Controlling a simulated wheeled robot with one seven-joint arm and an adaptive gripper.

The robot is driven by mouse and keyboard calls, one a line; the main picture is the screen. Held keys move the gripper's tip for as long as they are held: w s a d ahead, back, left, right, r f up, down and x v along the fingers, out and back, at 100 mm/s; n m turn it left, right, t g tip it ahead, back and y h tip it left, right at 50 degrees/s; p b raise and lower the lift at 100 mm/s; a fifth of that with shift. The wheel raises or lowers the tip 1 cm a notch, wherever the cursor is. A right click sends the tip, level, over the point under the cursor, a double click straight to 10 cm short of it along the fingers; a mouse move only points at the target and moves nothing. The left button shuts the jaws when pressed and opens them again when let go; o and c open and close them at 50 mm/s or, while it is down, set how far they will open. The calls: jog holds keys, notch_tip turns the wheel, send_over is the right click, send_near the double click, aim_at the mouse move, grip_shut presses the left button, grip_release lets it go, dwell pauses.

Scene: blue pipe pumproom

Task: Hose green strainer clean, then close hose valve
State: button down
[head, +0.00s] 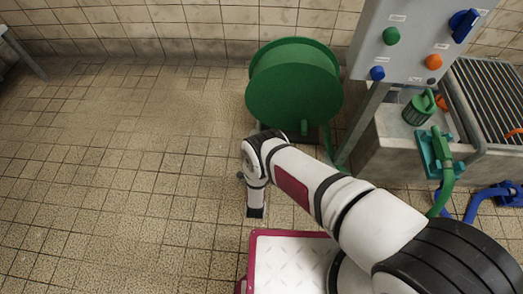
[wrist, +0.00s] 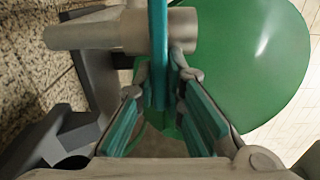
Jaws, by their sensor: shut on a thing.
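The green strainer (head: 418,109) stands on the concrete ledge at the right in the head view; its dirt is too small to judge. A green hose (head: 441,192) runs up to a nozzle in a teal holder (head: 426,158) beside the ledge. No water spray shows. In the wrist view, a teal valve lever (wrist: 158,45) stands upright across a grey pipe fitting (wrist: 105,32). My gripper (wrist: 159,88) is shut on this lever, with its teal-padded fingers on either side. In the head view, my arm hides the fingers and the valve.
A green hose reel (head: 293,88) stands behind my arm and also fills the wrist view's background (wrist: 250,60). A grey control panel (head: 410,50) with coloured knobs is at the upper right. The left floor is clear.

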jog(key=c, duration=1.7)
grip_release()
jog(key=shift+s+a+f, duration=0.15)
jog(key=shift+a, duration=0.3)
jog(key=shift+d, duration=0.1)
jog(key=shift+s, duration=5.95)
jog(key=shift+a, duration=0.2)
